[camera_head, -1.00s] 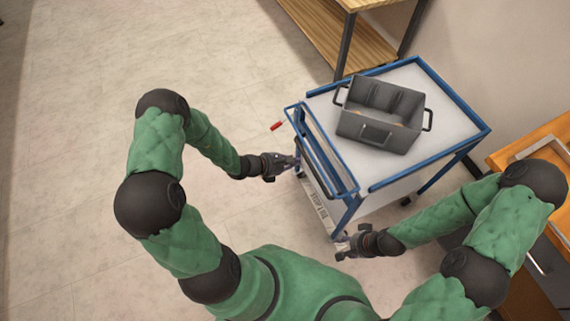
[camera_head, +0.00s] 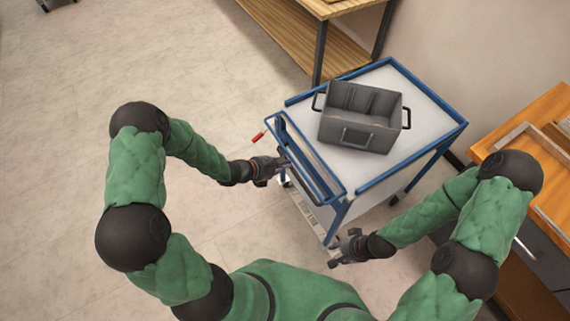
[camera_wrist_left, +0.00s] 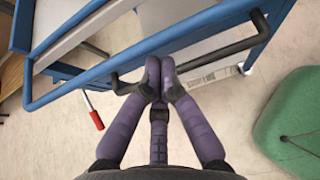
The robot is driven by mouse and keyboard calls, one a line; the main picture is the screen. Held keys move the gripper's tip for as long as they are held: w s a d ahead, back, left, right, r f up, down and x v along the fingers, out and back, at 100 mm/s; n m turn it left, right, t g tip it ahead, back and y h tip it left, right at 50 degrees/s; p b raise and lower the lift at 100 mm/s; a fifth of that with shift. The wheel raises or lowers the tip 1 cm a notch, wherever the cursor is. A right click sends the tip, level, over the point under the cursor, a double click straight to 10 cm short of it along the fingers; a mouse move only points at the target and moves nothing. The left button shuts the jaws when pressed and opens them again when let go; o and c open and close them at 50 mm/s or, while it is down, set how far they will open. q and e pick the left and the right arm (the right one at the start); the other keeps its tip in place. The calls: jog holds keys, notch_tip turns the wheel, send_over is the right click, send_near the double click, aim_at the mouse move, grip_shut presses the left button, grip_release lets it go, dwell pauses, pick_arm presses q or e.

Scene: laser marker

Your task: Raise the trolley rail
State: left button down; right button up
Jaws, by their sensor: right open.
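The trolley (camera_head: 455,132) has a blue frame and a pale top. Its blue rail (camera_head: 272,122) runs along the near-left side, beside the top, and crosses the left wrist view (camera_wrist_left: 90,75). A black handle bar (camera_wrist_left: 225,52) is fixed along the rail. My left gripper (camera_head: 284,164) is at this handle. In the left wrist view its purple fingers (camera_wrist_left: 159,72) are closed together over the bar, which they partly hide. My right gripper (camera_head: 336,250) is open and empty, in front of the trolley's near corner, apart from it.
A grey bin (camera_head: 360,118) with black handles stands on the trolley top. A red-tipped lever (camera_head: 258,137) sticks out beside the rail. A wooden shelf (camera_head: 285,40) is behind, and a wooden bench (camera_head: 545,110) is at the right. The floor on the left is clear.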

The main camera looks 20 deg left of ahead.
pick_arm(q)
jog(key=shift+r+p, duration=0.45)
jog(key=shift+p, duration=0.15)
pick_arm(e)
jog(key=shift+r, duration=0.65)
jog(key=shift+r, duration=0.1)
